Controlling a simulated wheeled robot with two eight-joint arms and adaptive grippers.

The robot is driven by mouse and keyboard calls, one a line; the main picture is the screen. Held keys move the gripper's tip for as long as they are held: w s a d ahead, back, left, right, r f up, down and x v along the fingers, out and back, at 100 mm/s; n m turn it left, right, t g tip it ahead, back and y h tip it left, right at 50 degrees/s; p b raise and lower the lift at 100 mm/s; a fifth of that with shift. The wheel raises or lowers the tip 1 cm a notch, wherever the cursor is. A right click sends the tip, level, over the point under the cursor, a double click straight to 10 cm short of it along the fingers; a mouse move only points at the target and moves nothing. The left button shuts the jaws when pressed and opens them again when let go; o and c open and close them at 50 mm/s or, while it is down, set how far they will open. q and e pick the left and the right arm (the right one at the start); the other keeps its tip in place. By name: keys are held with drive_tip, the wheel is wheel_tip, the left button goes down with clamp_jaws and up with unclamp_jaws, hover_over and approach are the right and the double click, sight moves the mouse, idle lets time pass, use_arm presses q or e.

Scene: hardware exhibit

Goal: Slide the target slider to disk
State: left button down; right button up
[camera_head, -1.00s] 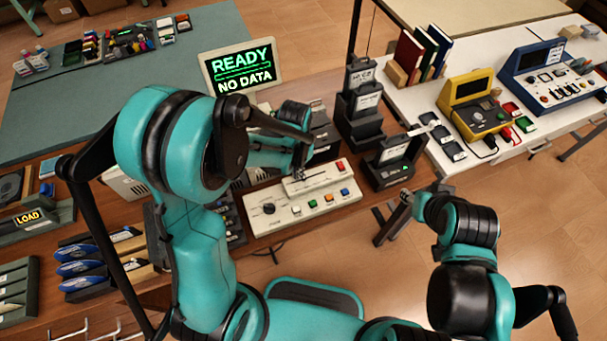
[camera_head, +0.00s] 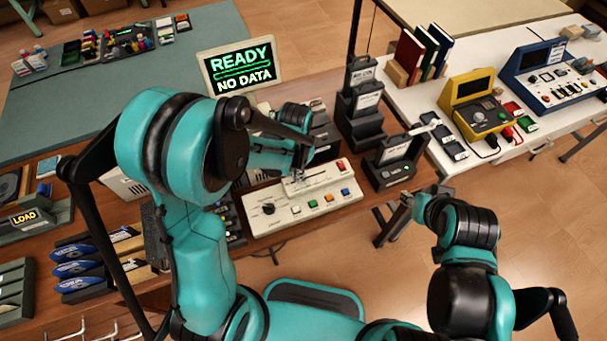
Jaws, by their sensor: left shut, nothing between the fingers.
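A cream control panel (camera_head: 262,226) lies on the brown desk, with a dark knob, a row of coloured buttons and a slot along its upper part. My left gripper (camera_head: 299,178) is shut and empty, its tips down at the left part of the slot. The slider is hidden or too small to tell apart from the fingertips. A monitor (camera_head: 240,67) behind the panel reads "READY" and "NO DATA". My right gripper (camera_head: 404,200) is off the desk's right front edge, away from the panel; its fingers are too small to read.
Dark card holders (camera_head: 362,113) and a dark boxy device (camera_head: 393,163) stand right of the panel. A white table (camera_head: 470,175) carries a yellow device (camera_head: 476,103) and a blue console (camera_head: 548,78). Blue-labelled cartridges (camera_head: 75,269) sit at the left.

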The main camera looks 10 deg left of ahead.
use_arm(q)
drive_tip(key=shift+w+d+b, duration=0.15)
drive_tip(key=shift+w+d, duration=0.65)
drive_tip(key=shift+d, duration=0.35)
drive_tip(key=shift+w+d+b, duration=0.15)
drive_tip(key=shift+w+d, duration=0.6)
drive_tip(key=shift+d, duration=0.35)
idle(0.6)
drive_tip(key=shift+s+a, duration=0.15)
drive_tip(key=shift+a, duration=0.1)
idle(0.5)
wheel_tip(320, 180, up, 7)
drive_tip(key=p, duration=0.4)
drive_tip(key=shift+p, duration=0.35)
